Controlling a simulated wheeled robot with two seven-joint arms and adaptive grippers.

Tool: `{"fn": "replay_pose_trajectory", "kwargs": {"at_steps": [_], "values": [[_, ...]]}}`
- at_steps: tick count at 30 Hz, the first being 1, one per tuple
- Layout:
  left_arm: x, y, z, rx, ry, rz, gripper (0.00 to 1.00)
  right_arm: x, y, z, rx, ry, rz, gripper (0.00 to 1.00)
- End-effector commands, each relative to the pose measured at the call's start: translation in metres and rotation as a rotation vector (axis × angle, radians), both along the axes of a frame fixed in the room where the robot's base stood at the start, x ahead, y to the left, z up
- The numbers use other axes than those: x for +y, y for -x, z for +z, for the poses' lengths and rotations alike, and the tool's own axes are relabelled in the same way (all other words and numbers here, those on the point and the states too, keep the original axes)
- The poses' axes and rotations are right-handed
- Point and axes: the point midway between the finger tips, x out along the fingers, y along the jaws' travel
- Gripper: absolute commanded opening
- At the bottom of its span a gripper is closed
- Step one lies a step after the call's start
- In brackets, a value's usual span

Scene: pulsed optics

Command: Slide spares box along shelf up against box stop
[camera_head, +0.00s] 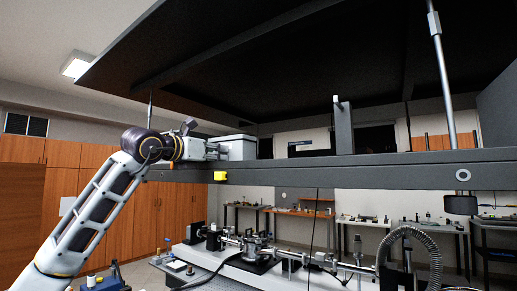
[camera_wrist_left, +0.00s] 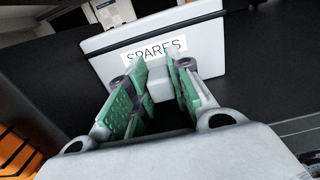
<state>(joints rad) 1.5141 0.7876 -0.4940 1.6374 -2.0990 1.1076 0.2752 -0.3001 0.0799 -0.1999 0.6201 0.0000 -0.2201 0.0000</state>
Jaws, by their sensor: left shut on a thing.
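The spares box (camera_head: 241,148) is pale grey with a dark band under its lid. It stands on the dark shelf (camera_head: 350,172), left of the middle in the head view. In the left wrist view the box (camera_wrist_left: 205,55) fills the top and shows its SPARES label. My left gripper (camera_head: 220,151) is at the box's left side, its green pads (camera_wrist_left: 157,78) shut on the small grey block on the box face. An upright dark grey plate (camera_head: 343,127), likely the box stop, stands on the shelf to the right, well apart from the box. My right gripper is out of view.
A dark panel (camera_head: 290,70) hangs above the shelf. A metal rod (camera_head: 441,80) rises at the shelf's right part. A yellow piece (camera_head: 220,176) sits on the shelf's front edge. The shelf between box and plate looks clear. Optical equipment (camera_head: 255,250) stands below.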

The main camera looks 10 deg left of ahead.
Motion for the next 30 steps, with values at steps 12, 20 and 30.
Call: {"fn": "replay_pose_trajectory", "kwargs": {"at_steps": [12,20,30], "values": [[0.001,0.0,0.001,-0.002,0.001,0.001,0.46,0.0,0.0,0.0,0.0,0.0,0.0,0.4],[0.0,0.0,-0.001,0.003,0.0,0.001,0.46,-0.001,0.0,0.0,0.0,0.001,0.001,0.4],[0.006,0.014,0.0,0.0,0.001,0.001,0.46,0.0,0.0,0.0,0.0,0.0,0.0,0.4]]}}
